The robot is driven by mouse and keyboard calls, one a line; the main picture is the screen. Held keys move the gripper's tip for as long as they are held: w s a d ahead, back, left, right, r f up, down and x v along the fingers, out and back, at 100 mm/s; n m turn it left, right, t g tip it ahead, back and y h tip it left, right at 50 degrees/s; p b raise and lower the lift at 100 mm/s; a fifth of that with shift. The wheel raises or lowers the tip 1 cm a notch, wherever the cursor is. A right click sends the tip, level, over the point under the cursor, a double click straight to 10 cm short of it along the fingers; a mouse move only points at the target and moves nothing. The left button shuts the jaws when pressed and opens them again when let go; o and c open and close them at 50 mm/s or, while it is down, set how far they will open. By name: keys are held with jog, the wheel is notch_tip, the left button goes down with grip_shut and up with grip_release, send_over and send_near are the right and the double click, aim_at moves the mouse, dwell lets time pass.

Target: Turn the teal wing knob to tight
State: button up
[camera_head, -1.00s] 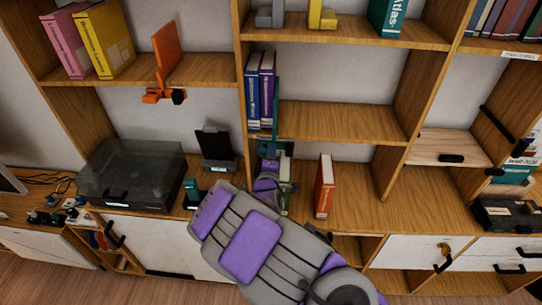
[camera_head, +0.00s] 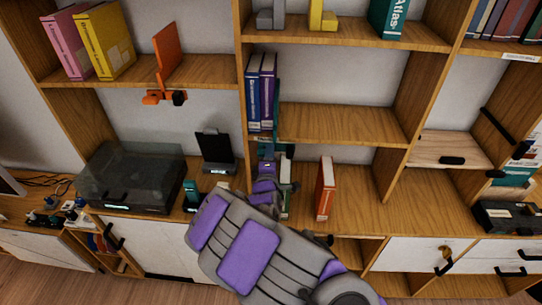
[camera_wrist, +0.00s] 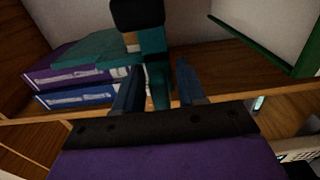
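The teal bookend shows as a thin plate (camera_head: 276,92) beside the purple book in the head view. A teal part (camera_head: 266,151) hangs below that shelf, just above my gripper (camera_head: 267,172), which partly hides it. In the wrist view a narrow teal piece (camera_wrist: 157,70), which looks like the wing knob, stands between the two fingers of my gripper (camera_wrist: 158,88). A black block (camera_wrist: 137,14) sits at its far end. The fingers are apart, one on each side of the teal piece; whether either touches it is hard to tell.
A blue book (camera_head: 253,95) and a purple book (camera_head: 267,92) stand left of the bookend. An orange book (camera_head: 325,188) stands on the counter to the right. A small teal object (camera_head: 191,194) and a turntable (camera_head: 130,175) are to the left. The shelf's right part is clear.

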jog(key=shift+o, duration=0.5)
jog(key=shift+a, duration=0.15)
jog(key=shift+s+d, duration=0.2)
jog(key=shift+s, duration=0.05)
jog(key=s+a+p, duration=0.1)
jog(key=s+p, duration=1)
jog(key=s, duration=0.5)
jog(key=shift+s, duration=0.4)
